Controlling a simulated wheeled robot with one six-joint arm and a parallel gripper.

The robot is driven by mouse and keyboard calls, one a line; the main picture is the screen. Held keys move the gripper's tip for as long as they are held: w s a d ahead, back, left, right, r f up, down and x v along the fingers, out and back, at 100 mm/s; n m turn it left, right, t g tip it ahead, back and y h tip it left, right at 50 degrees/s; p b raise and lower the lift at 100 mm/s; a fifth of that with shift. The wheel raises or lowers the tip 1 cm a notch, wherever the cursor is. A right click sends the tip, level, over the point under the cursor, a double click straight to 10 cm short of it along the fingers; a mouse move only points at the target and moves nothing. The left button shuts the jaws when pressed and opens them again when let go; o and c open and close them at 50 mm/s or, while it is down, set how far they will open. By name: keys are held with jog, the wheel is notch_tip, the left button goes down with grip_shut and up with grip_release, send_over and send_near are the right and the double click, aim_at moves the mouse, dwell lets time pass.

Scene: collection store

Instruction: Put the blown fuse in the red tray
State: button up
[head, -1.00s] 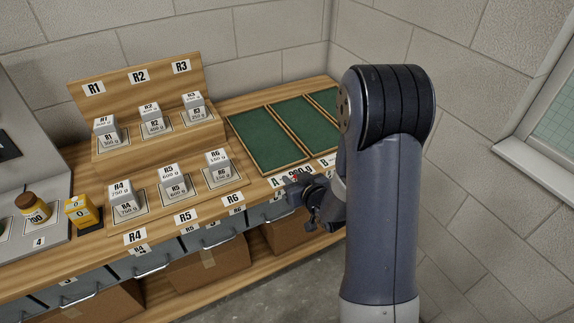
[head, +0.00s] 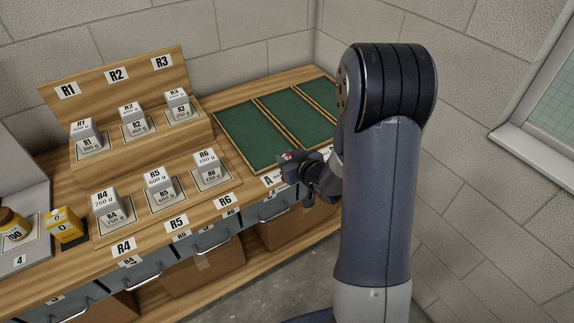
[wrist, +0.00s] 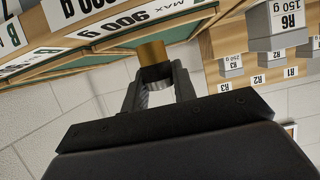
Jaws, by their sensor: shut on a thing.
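In the head view my gripper (head: 290,160) is at the front edge of the green-floored trays, by the A label; the fuse is too small to make out there. No red tray shows in either view.
Green-floored trays (head: 218,118) lie at the bench's right end. A stepped wooden stand (head: 195,143) with grey weights R1 to R6 is left of them. A yellow block (head: 62,226) and a brown jar (head: 12,226) stand further left. Drawers (head: 210,243) run below.

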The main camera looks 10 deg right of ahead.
jog(key=shift+f, duration=1.4)
jog(key=shift+f, duration=0.1)
jog(key=shift+f+b, duration=0.1)
jog(key=shift+b, duration=0.2)
jog(key=o, duration=1)
